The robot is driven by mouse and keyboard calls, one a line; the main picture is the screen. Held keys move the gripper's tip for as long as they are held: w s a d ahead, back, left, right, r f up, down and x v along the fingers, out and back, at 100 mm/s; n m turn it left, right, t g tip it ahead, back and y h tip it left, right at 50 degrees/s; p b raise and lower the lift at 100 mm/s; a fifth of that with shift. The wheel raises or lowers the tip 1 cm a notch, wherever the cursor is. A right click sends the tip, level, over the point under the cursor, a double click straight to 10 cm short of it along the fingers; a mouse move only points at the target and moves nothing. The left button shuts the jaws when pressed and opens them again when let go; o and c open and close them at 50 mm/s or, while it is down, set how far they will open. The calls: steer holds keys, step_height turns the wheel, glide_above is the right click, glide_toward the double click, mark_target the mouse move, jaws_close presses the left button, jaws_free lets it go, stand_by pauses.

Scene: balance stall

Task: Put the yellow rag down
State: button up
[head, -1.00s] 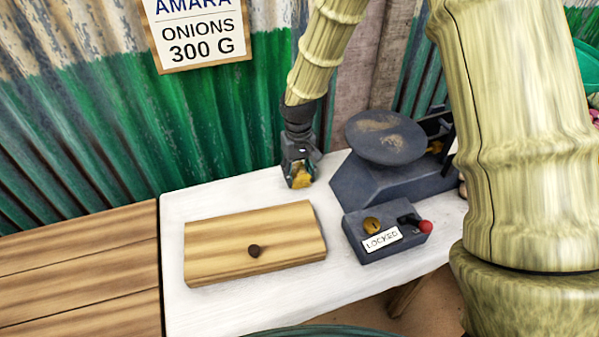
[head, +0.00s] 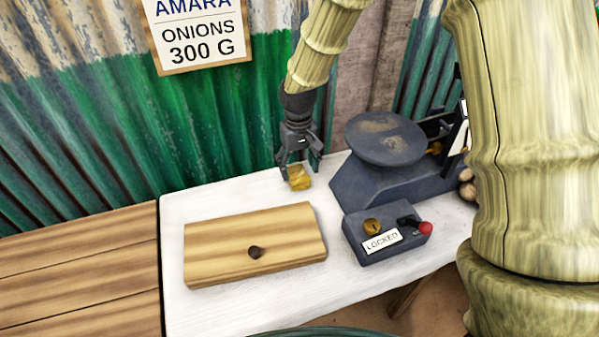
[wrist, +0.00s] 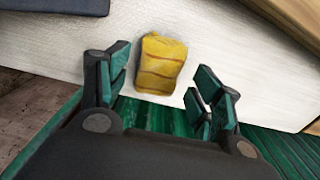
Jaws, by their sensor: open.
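The yellow rag (head: 299,178) is a small folded bundle on the white table top (head: 190,310), near its back edge and left of the scale. The wrist view shows the rag (wrist: 162,64) lying on the white surface with darker stripes across it. My gripper (head: 298,166) is right above the rag in the head view. In the wrist view, its fingers (wrist: 162,92) are spread wide apart, with the rag between and beyond them, touching neither finger.
A dark scale with a round pan (head: 386,138) stands right of the rag. In front of it is a box labelled LOCKED (head: 385,240) with a red-knobbed lever. A wooden lid with a knob (head: 255,245) lies front left. The corrugated wall (head: 120,130) is close behind.

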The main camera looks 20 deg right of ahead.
mark_target(299, 173)
step_height(299, 173, up, 9)
steer(key=shift+f, duration=0.2)
stand_by(0.5)
